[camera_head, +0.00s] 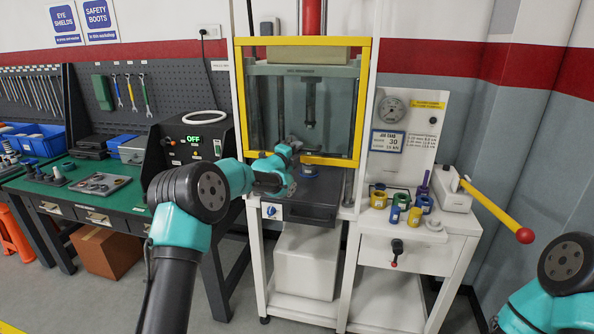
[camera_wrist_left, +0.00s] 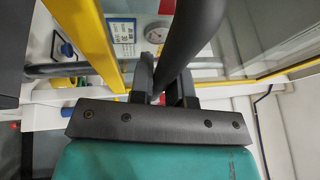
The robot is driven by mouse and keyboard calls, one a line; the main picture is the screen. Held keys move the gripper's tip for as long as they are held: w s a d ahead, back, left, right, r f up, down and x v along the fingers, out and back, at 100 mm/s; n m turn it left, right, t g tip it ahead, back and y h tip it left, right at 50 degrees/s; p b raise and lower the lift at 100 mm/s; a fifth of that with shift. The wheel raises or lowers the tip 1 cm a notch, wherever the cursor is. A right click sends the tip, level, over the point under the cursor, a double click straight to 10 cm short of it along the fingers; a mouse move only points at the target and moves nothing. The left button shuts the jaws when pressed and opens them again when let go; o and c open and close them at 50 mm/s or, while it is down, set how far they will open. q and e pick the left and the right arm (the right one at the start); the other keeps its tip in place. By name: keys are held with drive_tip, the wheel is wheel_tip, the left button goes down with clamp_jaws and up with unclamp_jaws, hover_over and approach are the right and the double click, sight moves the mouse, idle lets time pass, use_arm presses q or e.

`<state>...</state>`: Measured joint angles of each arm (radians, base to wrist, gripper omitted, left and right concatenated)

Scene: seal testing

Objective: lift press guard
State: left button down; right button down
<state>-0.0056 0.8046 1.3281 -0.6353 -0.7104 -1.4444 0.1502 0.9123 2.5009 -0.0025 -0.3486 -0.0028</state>
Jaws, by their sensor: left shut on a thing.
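The press guard (camera_head: 365,100) is a clear panel in a yellow frame on the front of the white press. Its lower bar sits just above the dark press bed (camera_head: 305,208). My left gripper (camera_head: 294,146) is at the lower part of the guard, in front of the panel. In the left wrist view, my left gripper (camera_wrist_left: 164,88) has its fingers on either side of a dark bar, the guard handle (camera_wrist_left: 193,40), and is shut on it. The yellow frame (camera_wrist_left: 97,40) runs beside it there. My right gripper is out of view; only part of my right arm shows at the lower right.
Several coloured rings (camera_head: 402,199) and a white lever press with a red-knobbed yellow handle (camera_head: 497,211) stand on the right bench. A control box (camera_head: 190,138) reading OFF stands left of the press.

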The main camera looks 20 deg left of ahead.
use_arm(q)
approach(305, 112)
drive_tip(key=x, duration=0.5)
drive_tip(key=c, duration=1.1)
unclamp_jaws()
drive_tip(key=v, duration=1.7)
drive_tip(key=shift+s, duration=0.2)
drive_tip(key=shift+f, duration=0.1)
